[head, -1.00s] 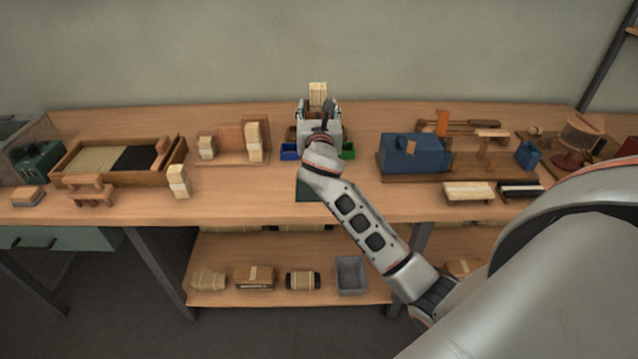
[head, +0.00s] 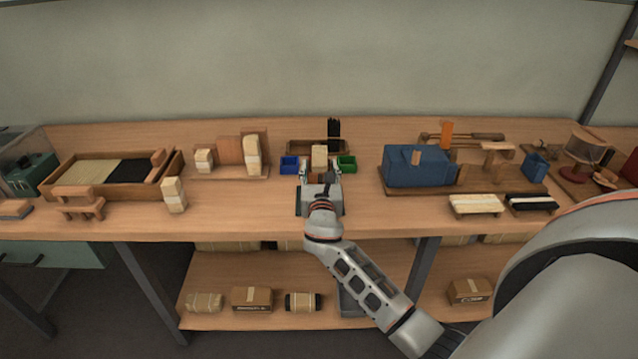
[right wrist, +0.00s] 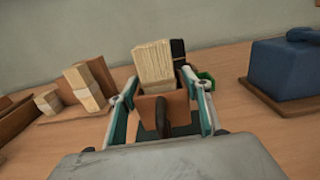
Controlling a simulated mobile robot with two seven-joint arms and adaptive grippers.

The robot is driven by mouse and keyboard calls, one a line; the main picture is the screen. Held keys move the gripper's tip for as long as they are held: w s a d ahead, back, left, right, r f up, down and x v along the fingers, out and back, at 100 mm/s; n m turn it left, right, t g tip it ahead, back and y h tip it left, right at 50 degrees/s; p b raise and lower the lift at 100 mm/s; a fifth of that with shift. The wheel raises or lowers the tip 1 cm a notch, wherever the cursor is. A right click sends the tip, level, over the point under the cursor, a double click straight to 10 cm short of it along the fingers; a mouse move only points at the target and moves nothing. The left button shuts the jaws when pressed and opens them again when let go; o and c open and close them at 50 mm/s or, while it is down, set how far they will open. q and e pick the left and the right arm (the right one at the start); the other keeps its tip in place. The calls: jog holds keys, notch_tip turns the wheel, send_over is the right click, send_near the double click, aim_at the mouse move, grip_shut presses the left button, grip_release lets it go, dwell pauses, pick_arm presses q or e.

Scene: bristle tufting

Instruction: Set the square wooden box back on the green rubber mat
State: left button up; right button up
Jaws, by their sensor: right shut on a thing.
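The square wooden box (right wrist: 178,106), brown with a pale bundle (right wrist: 152,64) standing up out of it, is between the fingers of my right gripper (right wrist: 163,112). In the head view my right gripper (head: 320,178) is shut on it, and mostly the pale bundle (head: 319,156) shows above the hand. The dark green rubber mat (head: 299,206) lies on the bench, mostly covered by my gripper. The box is at or over the mat's far part; I cannot tell whether it touches. My left gripper is not in view.
A blue bin (head: 289,164) and a green bin (head: 346,163) stand close behind on either side. A wooden tray (head: 300,147) with an upright black bundle (head: 333,130) is farther back. A blue machine (head: 415,166) stands right. Bare bench lies left of the mat.

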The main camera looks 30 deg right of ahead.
notch_tip(320, 180, down, 4)
jog(key=shift+r+b, duration=0.15)
jog(key=shift+b, duration=0.35)
jog(key=shift+f, duration=0.25)
jog(key=shift+r, duration=0.1)
jog(key=shift+f, duration=0.2)
jog(key=o, duration=1.2)
